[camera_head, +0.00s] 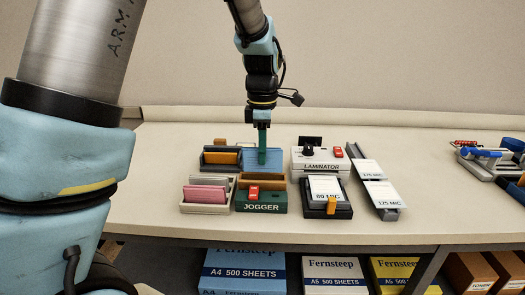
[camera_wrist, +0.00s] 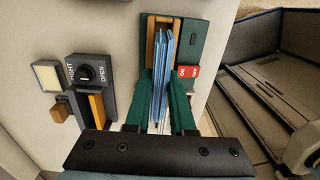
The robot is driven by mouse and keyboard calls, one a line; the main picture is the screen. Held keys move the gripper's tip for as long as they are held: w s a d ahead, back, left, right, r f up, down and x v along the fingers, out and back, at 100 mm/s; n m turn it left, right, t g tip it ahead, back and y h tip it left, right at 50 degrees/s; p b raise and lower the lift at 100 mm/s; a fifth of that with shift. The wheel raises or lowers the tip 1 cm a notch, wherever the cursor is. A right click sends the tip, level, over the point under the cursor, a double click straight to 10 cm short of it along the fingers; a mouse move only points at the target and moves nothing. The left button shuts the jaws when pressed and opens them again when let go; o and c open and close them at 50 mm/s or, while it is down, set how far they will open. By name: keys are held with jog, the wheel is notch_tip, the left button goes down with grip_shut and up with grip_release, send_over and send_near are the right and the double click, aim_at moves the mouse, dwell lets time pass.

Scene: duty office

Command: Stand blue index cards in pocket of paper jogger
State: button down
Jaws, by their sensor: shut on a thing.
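The blue index cards (camera_head: 250,158) form a thin upright stack, seen broadside in the head view. My gripper (camera_head: 262,160) points down and is shut on them. In the wrist view the green fingers of my gripper (camera_wrist: 163,82) clamp the blue cards (camera_wrist: 159,62) edge-on, slightly fanned. The paper jogger (camera_head: 264,208) is a green box with a wooden-walled pocket and a red switch. It also shows in the wrist view (camera_wrist: 196,38). The cards overlap the jogger's pocket in that view. Whether their lower edge is inside the pocket or just above it, I cannot tell.
A tray of pink cards (camera_head: 205,195) stands left of the jogger. A dark holder with orange cards (camera_head: 222,157) stands behind left. A laminator (camera_head: 320,164) and a dark tray with a white pack (camera_head: 326,189) stand close on the right.

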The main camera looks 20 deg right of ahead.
aim_at(263, 171)
jog(key=shift+f+b, duration=1.55)
jog(key=shift+f, duration=0.8)
jog(key=c, duration=0.7)
grip_release()
notch_tip(263, 171, up, 9)
jog(key=p, duration=0.8)
jog(key=shift+r, duration=0.1)
jog(key=shift+a, duration=0.1)
